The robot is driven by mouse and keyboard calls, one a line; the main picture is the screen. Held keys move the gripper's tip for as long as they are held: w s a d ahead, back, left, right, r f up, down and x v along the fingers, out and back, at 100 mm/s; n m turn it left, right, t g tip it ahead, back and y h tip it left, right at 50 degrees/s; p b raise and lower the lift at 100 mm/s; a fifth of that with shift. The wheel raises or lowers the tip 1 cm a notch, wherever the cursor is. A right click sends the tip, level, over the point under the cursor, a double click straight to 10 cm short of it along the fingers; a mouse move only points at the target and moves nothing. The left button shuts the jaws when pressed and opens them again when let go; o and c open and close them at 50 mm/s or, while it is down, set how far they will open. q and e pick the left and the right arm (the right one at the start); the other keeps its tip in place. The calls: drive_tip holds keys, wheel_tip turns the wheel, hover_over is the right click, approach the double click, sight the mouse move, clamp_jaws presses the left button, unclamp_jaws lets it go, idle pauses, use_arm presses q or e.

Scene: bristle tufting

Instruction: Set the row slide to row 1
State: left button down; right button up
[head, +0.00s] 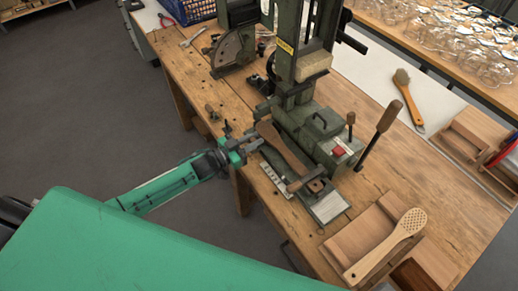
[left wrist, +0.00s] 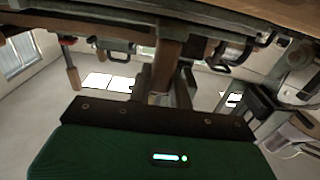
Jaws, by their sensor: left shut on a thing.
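The tufting machine (head: 318,130) is dark green and stands on the wooden bench. A brush body with a brown handle (head: 283,148) lies on its front carriage. The white numbered scale (head: 272,178) runs along the carriage's near left side; its numbers are too small to read. My left gripper (head: 243,147) is at the bench's left edge, shut on a small dark part at the end of the row slide (head: 256,142). The fingers mostly hide that part. In the left wrist view the fingers (left wrist: 168,90) show from below; the slide's row cannot be told.
A wooden tray (head: 345,246) with a drilled pale brush (head: 402,235) stands at front right. A lever with a wooden knob (head: 386,116) rises right of the carriage. Small metal parts (head: 212,113) lie left on the bench.

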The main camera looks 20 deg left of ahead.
use_arm(q)
drive_tip(key=c, duration=1.3)
unclamp_jaws()
drive_tip(key=shift+s, duration=0.1)
drive_tip(key=shift+s+a+f, duration=0.1)
drive_tip(key=shift+s+a, duration=0.05)
drive_tip(key=shift+s, duration=0.1)
drive_tip(key=shift+b+v, duration=1.4)
drive_tip(key=shift+v, duration=5.2)
